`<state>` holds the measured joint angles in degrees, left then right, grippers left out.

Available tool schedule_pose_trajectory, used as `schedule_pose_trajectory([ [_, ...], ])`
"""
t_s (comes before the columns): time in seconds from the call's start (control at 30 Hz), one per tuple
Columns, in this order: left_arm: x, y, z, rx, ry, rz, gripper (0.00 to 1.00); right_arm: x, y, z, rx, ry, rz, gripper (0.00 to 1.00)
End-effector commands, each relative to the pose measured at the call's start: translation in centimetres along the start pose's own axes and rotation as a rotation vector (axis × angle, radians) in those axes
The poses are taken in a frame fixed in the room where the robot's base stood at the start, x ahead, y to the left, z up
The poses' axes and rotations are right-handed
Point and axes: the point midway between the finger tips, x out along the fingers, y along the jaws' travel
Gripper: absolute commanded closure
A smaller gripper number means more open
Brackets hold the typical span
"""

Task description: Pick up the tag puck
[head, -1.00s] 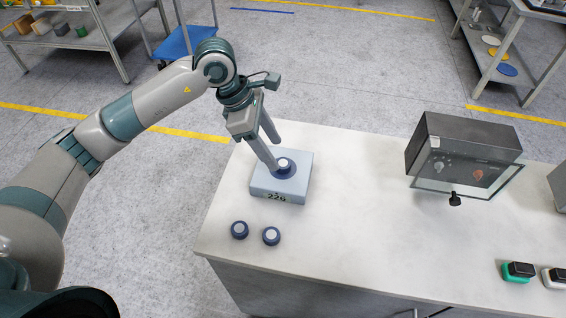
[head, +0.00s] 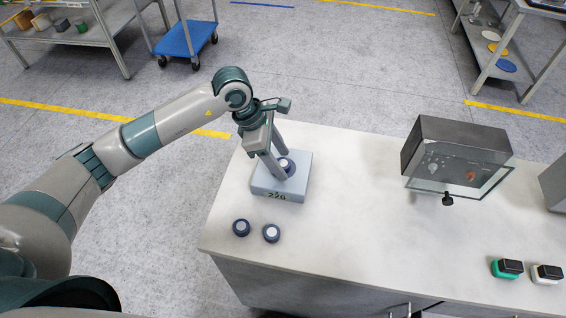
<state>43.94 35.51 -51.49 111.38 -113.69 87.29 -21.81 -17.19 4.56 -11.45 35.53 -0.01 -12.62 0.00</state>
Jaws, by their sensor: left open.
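A dark blue puck with a pale centre (head: 286,163) sits on top of the light blue block marked 226 (head: 266,191), near the table's left side. Two similar pucks lie on the table in front of the block, a left one (head: 241,228) and a right one (head: 271,233). I cannot tell which of them is the tag puck. My left gripper (head: 281,172) is open, pointing down, with its fingertips at the puck on the block. The fingers partly hide that puck, and I cannot tell if they touch it. My right gripper is out of view.
The white table (head: 350,220) is clear in its middle. A dark box with a glass front (head: 457,150) stands at its back right. A green-based item (head: 507,268) and a white-based item (head: 546,273) lie at the right. A blue cart (head: 186,40) stands behind.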

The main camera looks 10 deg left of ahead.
Motion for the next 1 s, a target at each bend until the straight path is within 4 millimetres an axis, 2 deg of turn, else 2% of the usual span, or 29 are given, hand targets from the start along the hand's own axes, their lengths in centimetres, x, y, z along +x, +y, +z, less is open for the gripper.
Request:
schedule_pose_trajectory([
  [0.27,0.0,0.0,0.0,-0.001,0.0,0.0,0.47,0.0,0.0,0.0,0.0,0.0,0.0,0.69],
  [0.4,-0.1,0.0,0.0,-0.001,0.0,0.0,0.81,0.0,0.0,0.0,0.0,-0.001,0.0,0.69],
  [0.47,-0.1,0.0,0.0,-0.001,0.0,0.0,0.91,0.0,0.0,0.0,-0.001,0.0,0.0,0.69],
  [0.53,-0.1,0.0,0.0,-0.001,0.0,0.001,0.91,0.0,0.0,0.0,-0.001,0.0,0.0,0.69],
  [0.57,-0.1,0.0,0.0,-0.001,0.0,0.001,0.95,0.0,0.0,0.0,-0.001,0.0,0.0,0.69],
  [0.83,-0.2,0.1,0.1,-0.001,-0.001,0.001,0.95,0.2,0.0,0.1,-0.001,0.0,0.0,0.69],
  [1.0,-1.1,0.1,0.5,0.001,-0.002,0.003,0.95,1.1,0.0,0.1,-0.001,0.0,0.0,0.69],
])
